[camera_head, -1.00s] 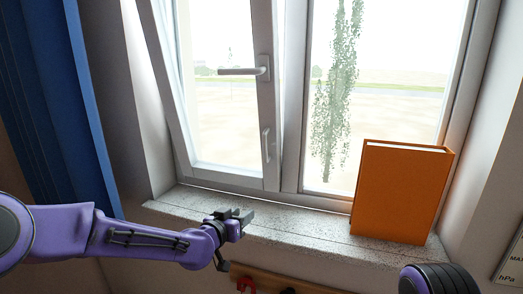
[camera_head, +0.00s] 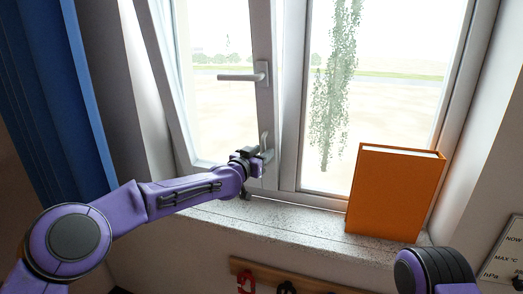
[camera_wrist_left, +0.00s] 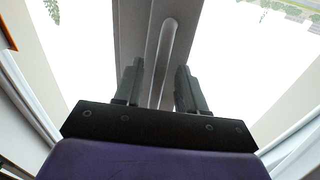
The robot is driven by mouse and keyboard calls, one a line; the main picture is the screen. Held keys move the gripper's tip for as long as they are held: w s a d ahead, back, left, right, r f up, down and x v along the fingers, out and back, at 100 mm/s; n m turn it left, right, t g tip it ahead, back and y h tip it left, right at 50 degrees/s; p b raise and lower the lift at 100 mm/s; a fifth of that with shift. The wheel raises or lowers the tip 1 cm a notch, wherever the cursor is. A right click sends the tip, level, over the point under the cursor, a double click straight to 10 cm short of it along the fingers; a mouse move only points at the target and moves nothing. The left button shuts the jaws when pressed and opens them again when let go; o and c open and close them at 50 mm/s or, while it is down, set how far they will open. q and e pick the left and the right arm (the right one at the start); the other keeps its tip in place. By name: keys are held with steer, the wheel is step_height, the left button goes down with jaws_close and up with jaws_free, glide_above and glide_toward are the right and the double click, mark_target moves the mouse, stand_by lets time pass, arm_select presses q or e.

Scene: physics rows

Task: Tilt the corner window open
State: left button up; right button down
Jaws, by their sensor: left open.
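The left sash of the corner window (camera_head: 180,95) has a white-grey frame. A wedge-shaped gap along its right side widens upward, so it looks tilted in at the top. Its lever handle (camera_head: 242,76) points horizontally left. A lower pull handle (camera_head: 264,139) stands upright on the same stile. My left gripper (camera_head: 262,156) is at the pull handle's lower part. In the left wrist view the open fingers (camera_wrist_left: 160,72) lie on either side of the pull handle's bar (camera_wrist_left: 168,42); I cannot tell whether they touch it. My right gripper is out of view.
An orange book (camera_head: 392,195) stands upright on the speckled sill (camera_head: 300,218) before the right pane. A blue curtain (camera_head: 60,100) hangs at the left. A wooden hook rail (camera_head: 315,284) is below the sill. Part of my right arm shows at lower right.

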arm_select(q)
jaws_close()
steer(key=shift+r, duration=0.2)
steer(key=shift+w, duration=0.2)
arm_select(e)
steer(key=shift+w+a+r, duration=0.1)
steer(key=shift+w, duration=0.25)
arm_select(q)
steer(key=shift+c, duration=0.2)
jaws_free()
steer(key=shift+d, duration=0.1)
steer(key=shift+o, duration=0.2)
steer(key=shift+w+d, duration=0.1)
steer(key=shift+d, duration=0.05)
steer(key=b+v, duration=0.5)
steer(key=v, duration=0.5)
steer(key=shift+s, duration=0.3)
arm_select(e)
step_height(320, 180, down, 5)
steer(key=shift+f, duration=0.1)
